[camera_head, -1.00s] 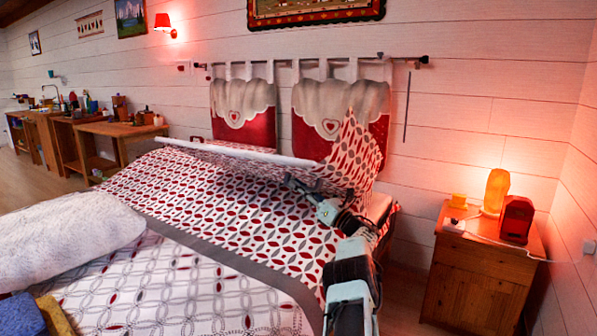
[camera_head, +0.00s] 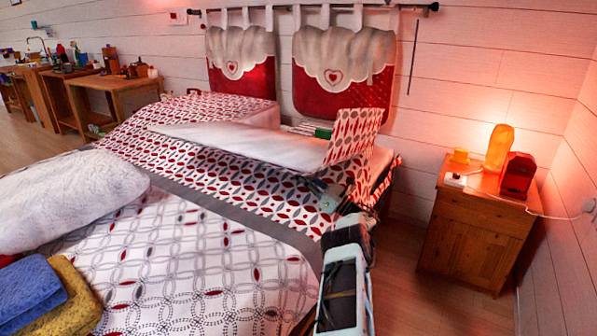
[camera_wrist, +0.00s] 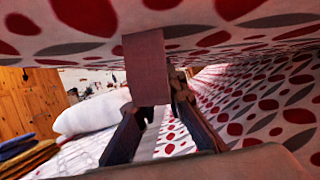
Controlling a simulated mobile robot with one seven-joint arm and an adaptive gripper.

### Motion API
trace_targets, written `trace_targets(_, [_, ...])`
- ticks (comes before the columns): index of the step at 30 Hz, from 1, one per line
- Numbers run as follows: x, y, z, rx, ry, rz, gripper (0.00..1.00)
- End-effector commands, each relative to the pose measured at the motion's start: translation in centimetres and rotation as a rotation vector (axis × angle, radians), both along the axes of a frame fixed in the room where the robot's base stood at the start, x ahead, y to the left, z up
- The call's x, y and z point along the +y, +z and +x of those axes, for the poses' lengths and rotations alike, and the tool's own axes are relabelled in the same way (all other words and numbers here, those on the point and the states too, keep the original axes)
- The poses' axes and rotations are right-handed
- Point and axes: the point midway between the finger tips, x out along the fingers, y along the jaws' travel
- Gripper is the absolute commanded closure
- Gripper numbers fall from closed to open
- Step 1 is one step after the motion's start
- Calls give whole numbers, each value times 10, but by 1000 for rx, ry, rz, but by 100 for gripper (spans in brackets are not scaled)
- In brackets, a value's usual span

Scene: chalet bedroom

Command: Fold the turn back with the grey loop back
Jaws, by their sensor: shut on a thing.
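The turn back (camera_head: 270,200) is the red, grey and white patterned top part of the bedding. Part of it stands raised, with a broad white face (camera_head: 240,145) showing and a patterned corner (camera_head: 352,135) upright at the right. In the wrist view patterned cloth (camera_wrist: 235,25) hangs over my gripper and more lies below. A dull grey-brown strip (camera_wrist: 147,68), which looks like the grey loop, hangs from the upper cloth at my gripper (camera_wrist: 168,95). The jaws are shut on it, their tips partly hidden behind it. In the head view my gripper (camera_head: 318,187) is low at the bed's right side.
A white fluffy pillow (camera_head: 65,195) and folded blue (camera_head: 28,290) and yellow (camera_head: 75,295) cloths lie at left. A nightstand (camera_head: 470,235) with a lit lamp (camera_head: 498,147) stands right of the bed. Floor between them is clear.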

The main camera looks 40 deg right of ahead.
Motion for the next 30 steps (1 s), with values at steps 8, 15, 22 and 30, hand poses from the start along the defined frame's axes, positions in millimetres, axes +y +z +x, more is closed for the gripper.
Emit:
trace_targets(8, [0, 1, 0, -1, 2, 1, 81])
trace_targets(15, [-1, 0, -2, -1, 1, 0, 81])
trace_targets(22, [-13, -13, -31, 2, -3, 1, 81])
trace_targets(30, [-31, -35, -81, 0, -2, 1, 81])
